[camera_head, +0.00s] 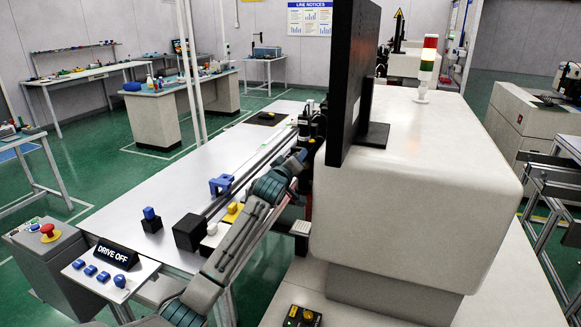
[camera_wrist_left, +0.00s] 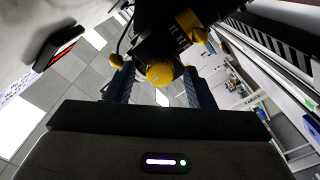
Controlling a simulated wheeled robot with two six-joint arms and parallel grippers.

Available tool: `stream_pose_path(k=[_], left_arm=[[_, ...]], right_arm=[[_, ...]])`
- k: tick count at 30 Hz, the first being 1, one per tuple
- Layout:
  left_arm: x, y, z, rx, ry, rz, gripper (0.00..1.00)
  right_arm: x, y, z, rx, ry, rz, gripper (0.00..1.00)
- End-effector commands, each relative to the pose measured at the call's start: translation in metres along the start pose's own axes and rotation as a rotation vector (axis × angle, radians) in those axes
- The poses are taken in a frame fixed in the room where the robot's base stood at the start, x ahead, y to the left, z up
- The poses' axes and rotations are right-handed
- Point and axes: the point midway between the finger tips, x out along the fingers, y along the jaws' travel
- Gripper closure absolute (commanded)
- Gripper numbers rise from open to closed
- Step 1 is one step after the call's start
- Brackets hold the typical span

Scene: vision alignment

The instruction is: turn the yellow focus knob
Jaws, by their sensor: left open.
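A round yellow knob (camera_wrist_left: 159,73) sits on a black camera-like device (camera_wrist_left: 160,38) in the left wrist view. My left gripper (camera_wrist_left: 158,88) is open, with one dark finger on each side of this knob. I cannot tell whether the fingers touch it. Another yellow knob (camera_wrist_left: 191,26) is at the device's upper right, and a smaller yellow part is at its left. In the head view my left arm reaches up to the dark device (camera_head: 312,120) beside the white machine; my left gripper (camera_head: 299,156) is at its lower edge. The knobs are hidden there. My right gripper is not in view.
A tall black panel (camera_head: 352,80) and a large white housing (camera_head: 420,180) stand right of the arm. The long bench (camera_head: 190,160) holds a blue bracket (camera_head: 221,184), a black block (camera_head: 189,232) and a yellow piece (camera_head: 233,212). A "DRIVE OFF" sign (camera_head: 117,255) stands front left.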

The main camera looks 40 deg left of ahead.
Motion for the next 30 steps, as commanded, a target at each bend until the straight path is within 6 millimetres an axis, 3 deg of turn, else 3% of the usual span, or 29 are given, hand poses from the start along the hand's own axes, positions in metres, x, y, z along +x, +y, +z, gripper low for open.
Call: stream_pose_path(k=[18,30], left_arm=[[-0.095,-0.002,0.002,0.002,0.000,0.000,0.51],[-0.103,-0.001,0.000,-0.001,0.000,-0.001,0.51]], right_arm=[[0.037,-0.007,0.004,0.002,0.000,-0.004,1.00],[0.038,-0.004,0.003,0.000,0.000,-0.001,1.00]])
